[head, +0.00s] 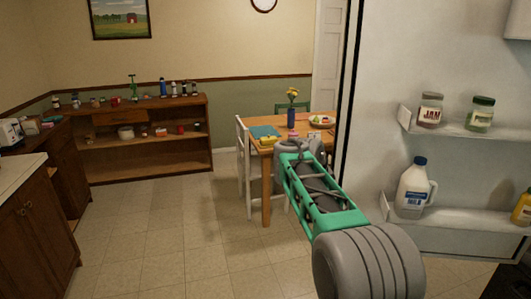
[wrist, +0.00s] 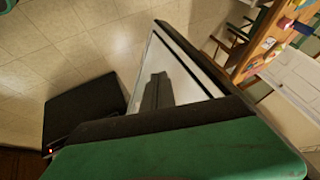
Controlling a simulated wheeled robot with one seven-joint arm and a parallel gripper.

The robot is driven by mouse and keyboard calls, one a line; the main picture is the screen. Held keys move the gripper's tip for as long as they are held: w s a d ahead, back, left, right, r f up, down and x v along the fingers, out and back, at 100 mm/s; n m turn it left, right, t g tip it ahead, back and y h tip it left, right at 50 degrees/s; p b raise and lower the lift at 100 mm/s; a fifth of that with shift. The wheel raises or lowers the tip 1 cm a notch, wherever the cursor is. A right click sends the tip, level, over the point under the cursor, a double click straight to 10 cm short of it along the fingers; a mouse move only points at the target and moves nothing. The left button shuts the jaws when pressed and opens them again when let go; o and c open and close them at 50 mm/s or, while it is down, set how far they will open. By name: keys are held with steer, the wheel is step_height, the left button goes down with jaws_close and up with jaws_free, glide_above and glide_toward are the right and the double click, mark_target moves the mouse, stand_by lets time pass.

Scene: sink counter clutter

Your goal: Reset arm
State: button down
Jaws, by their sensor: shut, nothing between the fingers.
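My arm, with green and grey links, reaches forward from the lower right in the head view. Its far end is hidden behind its own links. In the wrist view, my gripper (wrist: 159,79) shows as dark grey fingers, shut with nothing between them. The fingers appear in front of a pale panel with a dark edge; I cannot tell how far apart they are. A green and black part of my own arm fills the bottom of that view.
An open fridge door (head: 365,150) stands close right of my arm, with a jam jar (head: 430,110), a green-lidded jar (head: 480,114) and a milk jug (head: 413,188). A dining table (head: 266,184) and white chair (head: 243,165) are ahead. Floor (head: 150,225) left is clear.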

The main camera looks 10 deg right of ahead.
steer(key=s+a+f+n+g+y, duration=0.2)
steer(key=s+a+f+n, duration=0.2)
steer(key=s+f+n, duration=0.3)
steer(key=s+a+f+n+g+y, duration=0.15)
steer(key=s+a+f+n, duration=0.3)
steer(key=f, duration=0.45)
steer(key=s+a+n+g+y, duration=0.1)
steer(key=s+a+n, duration=0.15)
steer(key=s, duration=0.85)
steer(key=s+a+n+y, duration=0.1)
steer(key=s+a+n, duration=0.15)
steer(key=s, duration=0.85)
steer(key=r, duration=0.2)
steer(key=r+t, duration=0.1)
steer(key=r, duration=0.1)
steer(key=d+r+t, duration=0.1)
steer(key=shift+w+d+r+t, duration=0.1)
steer(key=shift+w+r+t, duration=0.15)
steer(key=shift+w+r, duration=0.15)
